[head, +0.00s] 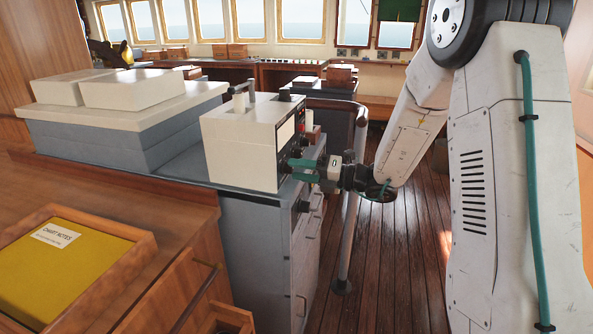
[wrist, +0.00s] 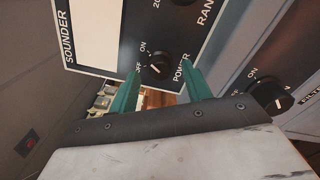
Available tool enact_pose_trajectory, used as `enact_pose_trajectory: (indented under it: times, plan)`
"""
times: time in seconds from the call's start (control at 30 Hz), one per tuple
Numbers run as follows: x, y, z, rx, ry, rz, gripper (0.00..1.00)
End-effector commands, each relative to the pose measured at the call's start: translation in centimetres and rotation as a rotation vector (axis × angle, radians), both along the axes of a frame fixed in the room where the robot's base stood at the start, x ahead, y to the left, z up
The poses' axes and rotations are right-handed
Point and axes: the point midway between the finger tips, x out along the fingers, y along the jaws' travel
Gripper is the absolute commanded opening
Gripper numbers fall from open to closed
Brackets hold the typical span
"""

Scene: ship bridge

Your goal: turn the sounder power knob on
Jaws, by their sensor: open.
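The sounder (head: 243,140) is a cream box with a handle on top, standing on a grey cabinet. Its dark front panel (wrist: 111,75) fills the upper part of the wrist view. The black power knob (wrist: 156,66) sits on that panel, with OFF and ON printed beside it. Its pale pointer mark appears to point toward OFF. My gripper (head: 303,170) is at the sounder's face in the head view. In the wrist view its two green fingers (wrist: 160,87) are open, one on each side of the knob, with gaps; contact is not visible.
Another black knob (wrist: 270,96) with an ON label is on a grey panel at the right of the wrist view. A grab rail (head: 347,225) stands by the grey cabinet (head: 255,250). Chart notes (head: 60,265) lie in a wooden tray. The plank floor (head: 395,270) is open.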

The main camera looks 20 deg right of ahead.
Motion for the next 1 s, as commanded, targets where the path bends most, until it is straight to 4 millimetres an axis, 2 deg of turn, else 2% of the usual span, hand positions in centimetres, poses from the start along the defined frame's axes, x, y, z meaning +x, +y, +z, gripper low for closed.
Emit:
enact_pose_trajectory:
  times: [0.2, 0.4, 1.0]
  plan:
    - [-2.3, -3.3, 0.0, -0.001, 0.000, -0.005, 0.49]
    - [-3.6, -4.9, 0.0, 0.000, 0.001, -0.004, 0.49]
    - [-3.7, -5.1, 0.0, -0.013, -0.015, -0.002, 0.49]
